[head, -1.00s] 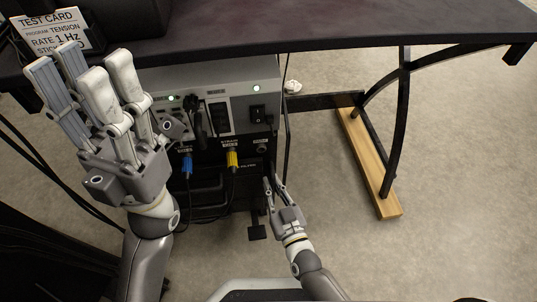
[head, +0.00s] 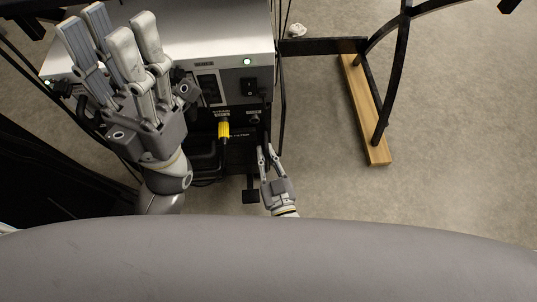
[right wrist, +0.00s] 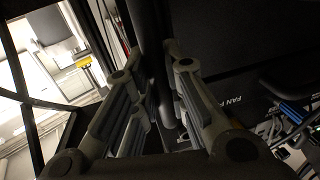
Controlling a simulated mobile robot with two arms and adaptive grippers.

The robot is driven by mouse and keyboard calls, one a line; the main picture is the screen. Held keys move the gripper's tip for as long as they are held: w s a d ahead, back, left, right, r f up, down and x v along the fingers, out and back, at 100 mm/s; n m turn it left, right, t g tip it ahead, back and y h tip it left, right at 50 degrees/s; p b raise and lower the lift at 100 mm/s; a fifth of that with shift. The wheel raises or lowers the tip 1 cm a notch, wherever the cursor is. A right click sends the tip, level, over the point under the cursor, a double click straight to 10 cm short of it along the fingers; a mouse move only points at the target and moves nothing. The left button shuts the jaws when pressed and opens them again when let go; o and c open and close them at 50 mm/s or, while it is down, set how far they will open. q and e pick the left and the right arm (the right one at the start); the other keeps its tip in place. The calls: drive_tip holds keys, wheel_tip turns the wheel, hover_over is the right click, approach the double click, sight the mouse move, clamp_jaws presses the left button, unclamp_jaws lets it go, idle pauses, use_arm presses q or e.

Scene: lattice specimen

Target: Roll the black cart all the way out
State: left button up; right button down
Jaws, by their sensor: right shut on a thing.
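The black cart (head: 241,157) stands on the floor, with a grey-white instrument box (head: 245,45) on top. A yellow plug (head: 223,130) is in its front panel. My right gripper (head: 265,150) is low at the cart's front right edge, shut on a dark upright post (right wrist: 150,35). In the right wrist view the post runs between the fingers, beside a black panel (right wrist: 230,85) with white lettering. My left gripper (head: 115,45) is raised in front of the box's left part, with its fingers apart and empty. It hides part of the front.
A black table frame (head: 398,75) with a wooden foot (head: 366,110) stands to the right, apart from the cart. A small white object (head: 297,30) lies on the floor behind. Dark cables hang at the left. Floor at the right front is clear.

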drive_tip(key=shift+s+f, duration=0.2)
drive_tip(key=shift+s, duration=0.1)
drive_tip(key=c, duration=1.5)
unclamp_jaws()
drive_tip(key=shift+r, duration=0.15)
drive_tip(key=shift+o, duration=0.2)
drive_tip(key=shift+r, duration=0.1)
drive_tip(key=shift+w+r, duration=0.1)
drive_tip(key=shift+r, duration=0.2)
wheel_tip(320, 180, up, 9)
drive_tip(key=shift+r, duration=0.1)
